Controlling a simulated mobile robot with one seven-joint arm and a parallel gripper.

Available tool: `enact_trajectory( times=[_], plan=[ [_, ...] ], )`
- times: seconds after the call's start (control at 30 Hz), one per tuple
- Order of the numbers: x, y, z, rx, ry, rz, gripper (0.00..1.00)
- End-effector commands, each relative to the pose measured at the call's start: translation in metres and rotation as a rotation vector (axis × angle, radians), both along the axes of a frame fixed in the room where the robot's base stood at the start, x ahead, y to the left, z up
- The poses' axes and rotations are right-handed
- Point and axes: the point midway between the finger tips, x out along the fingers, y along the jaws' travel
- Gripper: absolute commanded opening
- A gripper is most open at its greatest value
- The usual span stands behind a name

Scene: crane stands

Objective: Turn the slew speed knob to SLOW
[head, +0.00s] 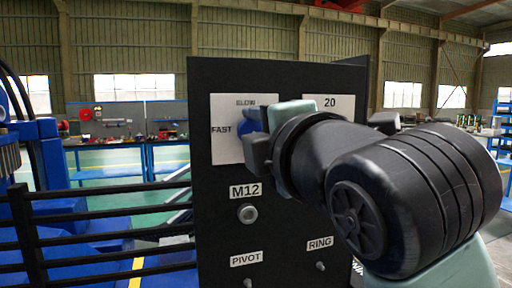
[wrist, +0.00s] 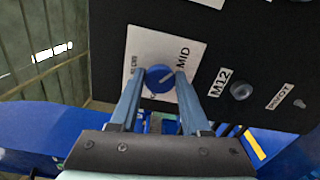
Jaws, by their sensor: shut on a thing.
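The slew speed knob (wrist: 158,85) is round and blue with a pale line across its face, which seems to point toward the MID label (wrist: 183,58). It sits on a white label plate (head: 226,150) on the black panel. My gripper (wrist: 162,76) is shut on the knob, one finger on each side. In the head view my gripper (head: 262,135) hides most of the knob. A label reading like SLOW (head: 246,102) is above the knob, and FAST (head: 221,129) is to its left. The MID label is hidden in the head view.
The black panel (head: 215,215) also carries an M12 fitting (head: 247,214), PIVOT and RING labels with small pegs below, and a plate marked 20 (head: 330,102). A black railing (head: 100,214) and blue machinery stand left. Workbenches are behind.

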Motion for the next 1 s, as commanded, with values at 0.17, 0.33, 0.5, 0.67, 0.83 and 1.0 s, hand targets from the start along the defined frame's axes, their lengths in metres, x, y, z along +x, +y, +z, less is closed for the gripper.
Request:
enact_trajectory(
  times=[0.17, 0.33, 0.5, 0.67, 0.83, 1.0],
  plan=[
    [0.0, -0.0004, -0.0022, -0.162, -0.052, -0.001, 0.0],
    [-0.0001, -0.0001, -0.0011, -0.307, -0.1, -0.001, 0.0],
    [0.0001, 0.0, -0.0008, -0.432, -0.139, -0.001, 0.0],
    [-0.0001, 0.0003, 0.0001, -0.523, -0.17, 0.0, 0.0],
    [0.0, 0.0004, 0.0002, -0.587, -0.19, 0.0, 0.0],
    [-0.0001, 0.0003, 0.0008, -0.62, -0.2, 0.0, 0.0]
  ],
)
